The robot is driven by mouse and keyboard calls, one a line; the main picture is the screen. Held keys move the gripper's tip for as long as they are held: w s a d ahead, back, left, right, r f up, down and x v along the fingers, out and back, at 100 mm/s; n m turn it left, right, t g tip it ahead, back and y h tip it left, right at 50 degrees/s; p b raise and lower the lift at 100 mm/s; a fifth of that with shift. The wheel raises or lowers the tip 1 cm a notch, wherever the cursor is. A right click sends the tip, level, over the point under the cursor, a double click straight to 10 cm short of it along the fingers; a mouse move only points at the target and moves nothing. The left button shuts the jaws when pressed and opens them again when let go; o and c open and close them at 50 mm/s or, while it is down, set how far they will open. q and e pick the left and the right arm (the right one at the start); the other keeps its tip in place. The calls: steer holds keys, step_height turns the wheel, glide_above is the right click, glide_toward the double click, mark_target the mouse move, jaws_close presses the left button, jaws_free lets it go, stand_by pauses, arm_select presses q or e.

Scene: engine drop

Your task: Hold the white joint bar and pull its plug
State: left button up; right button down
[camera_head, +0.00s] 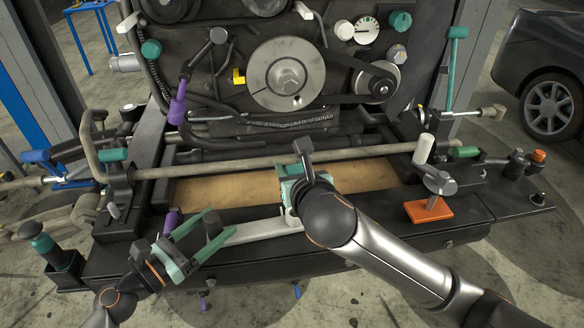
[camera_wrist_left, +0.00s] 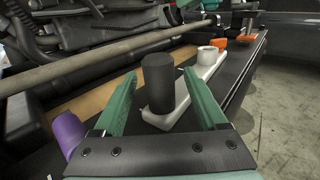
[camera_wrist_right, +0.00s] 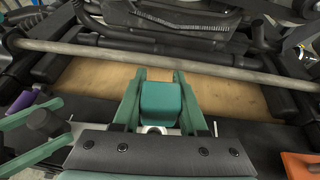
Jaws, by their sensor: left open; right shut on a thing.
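The white joint bar (camera_head: 262,232) lies along the front ledge below the engine. A black cylinder (camera_wrist_left: 157,83) stands upright at its left end. My left gripper (camera_head: 216,229) is open, with its fingers on either side of this cylinder. My right gripper (camera_head: 294,172) is shut on the green plug (camera_wrist_right: 160,103), above the bar's right end. In the left wrist view, a white round socket (camera_wrist_left: 207,55) shows at the bar's far end, apparently with no plug in it. My right arm hides part of that end in the head view.
A long grey rod (camera_head: 240,163) runs across behind the bar, above a tan board (camera_head: 230,188). An orange block (camera_head: 428,210) with a grey knob above it is at the right. A purple piece (camera_wrist_left: 68,135) is close to my left gripper.

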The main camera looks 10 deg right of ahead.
arm_select(q)
steer(key=shift+r, duration=7)
